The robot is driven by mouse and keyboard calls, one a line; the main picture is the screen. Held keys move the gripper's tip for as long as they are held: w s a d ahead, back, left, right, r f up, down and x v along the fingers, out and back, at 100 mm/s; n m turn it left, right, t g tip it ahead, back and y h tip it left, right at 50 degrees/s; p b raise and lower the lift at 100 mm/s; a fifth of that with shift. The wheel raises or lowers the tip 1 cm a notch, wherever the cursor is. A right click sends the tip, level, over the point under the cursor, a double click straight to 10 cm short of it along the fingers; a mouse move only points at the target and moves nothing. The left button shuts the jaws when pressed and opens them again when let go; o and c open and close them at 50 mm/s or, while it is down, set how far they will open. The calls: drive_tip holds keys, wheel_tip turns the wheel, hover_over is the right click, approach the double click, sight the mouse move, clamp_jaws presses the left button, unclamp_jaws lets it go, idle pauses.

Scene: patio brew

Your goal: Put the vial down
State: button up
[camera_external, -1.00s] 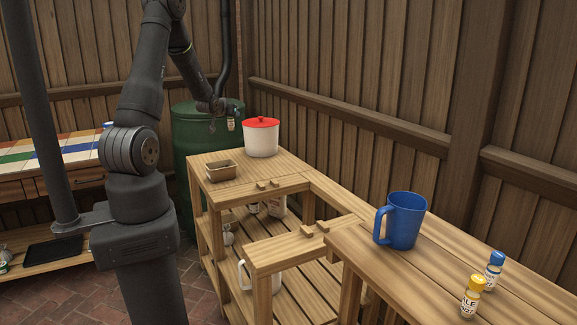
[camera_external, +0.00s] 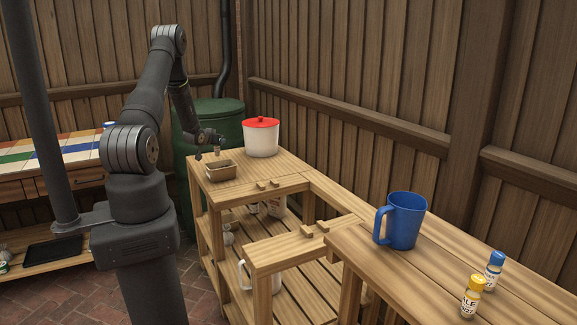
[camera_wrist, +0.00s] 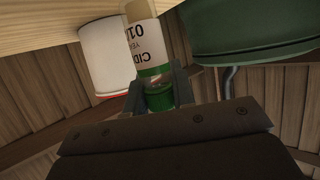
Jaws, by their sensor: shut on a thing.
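The vial (camera_wrist: 143,45) has a pale label reading "CID..." and a green cap, and it shows upside down in the wrist view. My gripper (camera_wrist: 158,88) is shut on it at the cap end. In the external view my gripper (camera_external: 218,143) is low at the back left of the wooden table, with the vial mostly too small to make out. It is just above or behind a small brown open box (camera_external: 220,171); I cannot tell if the vial touches anything.
A white pot with a red lid (camera_external: 261,138) stands right of my gripper, with a green barrel (camera_external: 185,140) behind. A blue mug (camera_external: 402,220), a yellow-capped vial (camera_external: 471,298) and a blue-capped vial (camera_external: 494,271) stand on the right-hand table.

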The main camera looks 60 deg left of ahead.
sight(217, 149)
drive_tip(key=shift+s+a+f, duration=0.1)
drive_tip(key=shift+a+f, duration=0.1)
drive_tip(key=shift+f, duration=0.55)
drive_tip(key=shift+s+a+f, duration=0.1)
drive_tip(key=shift+a+f, duration=0.05)
drive_tip(key=shift+f, duration=0.65)
drive_tip(key=shift+s+a+f, duration=0.1)
drive_tip(key=shift+a+f, duration=0.1)
drive_tip(key=shift+f, duration=0.55)
drive_tip(key=shift+f, duration=0.1)
drive_tip(key=o, duration=1)
drive_tip(key=shift+d+r, duration=0.1)
drive_tip(key=shift+r, duration=0.1)
drive_tip(key=v, duration=1.1)
drive_tip(key=shift+s+d, duration=0.3)
